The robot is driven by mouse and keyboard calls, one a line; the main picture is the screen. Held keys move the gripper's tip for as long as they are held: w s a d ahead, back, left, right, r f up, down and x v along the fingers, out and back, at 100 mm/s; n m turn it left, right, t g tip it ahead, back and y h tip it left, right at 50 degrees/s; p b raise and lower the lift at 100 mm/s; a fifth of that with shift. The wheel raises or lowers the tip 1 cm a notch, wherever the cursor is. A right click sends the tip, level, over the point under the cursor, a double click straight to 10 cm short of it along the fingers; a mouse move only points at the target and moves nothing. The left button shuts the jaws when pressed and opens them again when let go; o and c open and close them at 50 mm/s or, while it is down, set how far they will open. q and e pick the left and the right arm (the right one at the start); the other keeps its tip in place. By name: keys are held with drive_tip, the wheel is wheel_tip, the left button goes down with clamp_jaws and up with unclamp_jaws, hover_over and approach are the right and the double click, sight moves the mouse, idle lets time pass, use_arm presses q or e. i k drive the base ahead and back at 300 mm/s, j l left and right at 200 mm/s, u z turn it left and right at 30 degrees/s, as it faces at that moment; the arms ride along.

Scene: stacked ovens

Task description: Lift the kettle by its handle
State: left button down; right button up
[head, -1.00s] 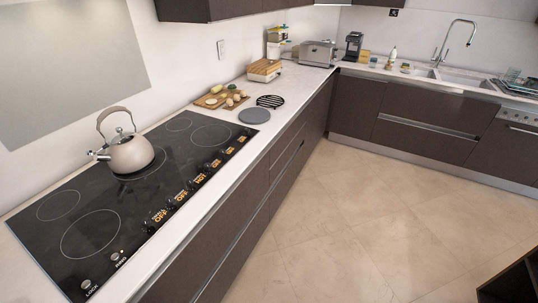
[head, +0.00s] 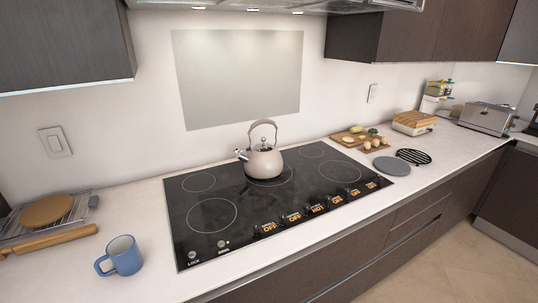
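The kettle (head: 263,164) is beige and rounded, with a short spout pointing left and a tall arched handle (head: 263,127) over its lid. It stands upright on a back-middle burner ring of the black glass cooktop (head: 258,232). The handle is upright and nothing is touching it. Neither of my grippers shows in the head view.
A blue mug (head: 124,256) stands left of the cooktop, near a rolling pin (head: 50,240) and a wire rack (head: 74,211). A cutting board with food (head: 349,137), a grey round mat (head: 391,166) and a black trivet (head: 413,156) lie on the right. A range hood (head: 280,7) hangs above.

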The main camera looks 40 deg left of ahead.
sight(267, 166)
drive_tip(key=i+l, duration=0.1)
drive_tip(key=i, duration=0.15)
drive_tip(key=i+l+u, duration=0.1)
drive_tip(key=u, duration=0.3)
drive_tip(key=i+l+u, duration=0.25)
drive_tip(key=u, duration=0.15)
drive_tip(key=i+l+u, duration=0.2)
drive_tip(key=u, duration=0.15)
drive_tip(key=i+l+u, duration=0.1)
drive_tip(key=l+u, duration=0.3)
drive_tip(key=j, duration=0.1)
